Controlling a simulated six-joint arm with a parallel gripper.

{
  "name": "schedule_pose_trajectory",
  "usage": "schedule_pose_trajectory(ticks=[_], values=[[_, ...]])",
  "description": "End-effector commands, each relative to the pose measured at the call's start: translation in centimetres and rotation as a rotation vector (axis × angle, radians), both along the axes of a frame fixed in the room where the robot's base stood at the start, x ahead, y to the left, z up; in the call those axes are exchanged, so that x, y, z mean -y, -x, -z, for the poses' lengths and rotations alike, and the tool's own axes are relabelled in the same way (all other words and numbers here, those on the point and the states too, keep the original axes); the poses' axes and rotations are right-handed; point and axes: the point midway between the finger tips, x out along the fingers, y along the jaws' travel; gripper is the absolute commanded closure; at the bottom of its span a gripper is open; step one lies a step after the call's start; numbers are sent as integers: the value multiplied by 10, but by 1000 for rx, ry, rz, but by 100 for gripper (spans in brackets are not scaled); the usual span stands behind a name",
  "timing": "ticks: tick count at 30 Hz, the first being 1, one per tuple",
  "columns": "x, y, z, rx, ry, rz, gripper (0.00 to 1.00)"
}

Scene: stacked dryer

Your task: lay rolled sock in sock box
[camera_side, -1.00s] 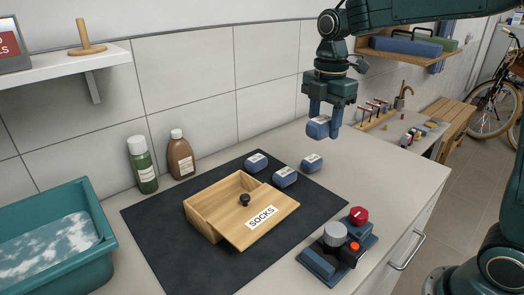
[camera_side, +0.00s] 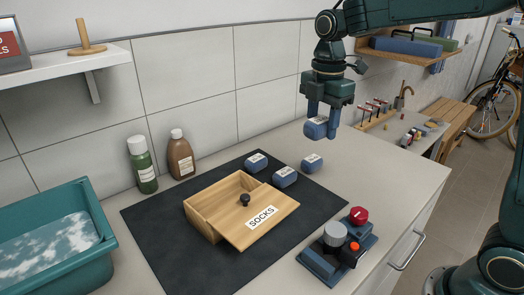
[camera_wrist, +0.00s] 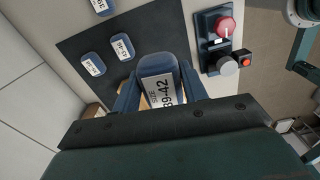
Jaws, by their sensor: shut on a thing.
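My gripper (camera_side: 321,119) hangs high above the back right of the counter, shut on a blue rolled sock (camera_side: 315,127). In the wrist view the held sock (camera_wrist: 160,88) sits between the fingers, its white label reading 39-42. The wooden sock box (camera_side: 205,222) stands on the dark mat, well left of and below my gripper. A wooden panel marked SOCKS (camera_side: 274,206), with a black knob near it, covers much of the box and slopes to the right. Part of the inside shows at the back left; its floor is hidden.
A control unit with red and grey knobs (camera_side: 340,245) stands in front. Bottles (camera_side: 181,158) and a teal basin (camera_side: 100,235) are left.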

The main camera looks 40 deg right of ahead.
Motion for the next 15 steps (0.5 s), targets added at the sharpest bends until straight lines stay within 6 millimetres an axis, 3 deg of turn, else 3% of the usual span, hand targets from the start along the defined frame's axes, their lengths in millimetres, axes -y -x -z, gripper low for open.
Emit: schedule_pose_trajectory(ticks=[15], values=[[-34,-39,15,-1,0,381,79]])
